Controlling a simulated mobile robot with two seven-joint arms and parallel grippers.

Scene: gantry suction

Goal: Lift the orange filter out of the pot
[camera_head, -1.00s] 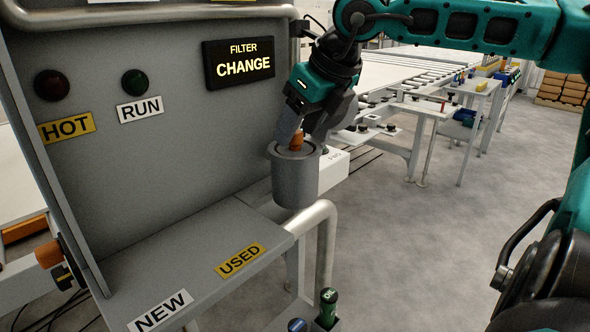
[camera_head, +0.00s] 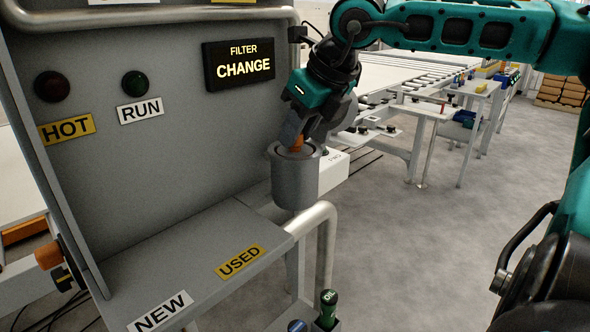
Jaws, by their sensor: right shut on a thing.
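The grey pot (camera_head: 294,182) is a round cup at the right edge of the grey machine panel. The orange filter (camera_head: 297,143) shows only as a small orange part at the pot's open top; the rest is hidden in the pot and behind the finger. My right gripper (camera_head: 298,140) comes down from above, tilted, and is shut on the orange part. My left gripper is not in view.
A grey shelf below the panel carries a USED label (camera_head: 240,262) and a NEW label (camera_head: 160,312). A bent metal rail (camera_head: 326,225) runs beside the pot. A display (camera_head: 239,62) reads FILTER CHANGE. Bottles (camera_head: 328,308) stand at the bottom. Open floor lies right.

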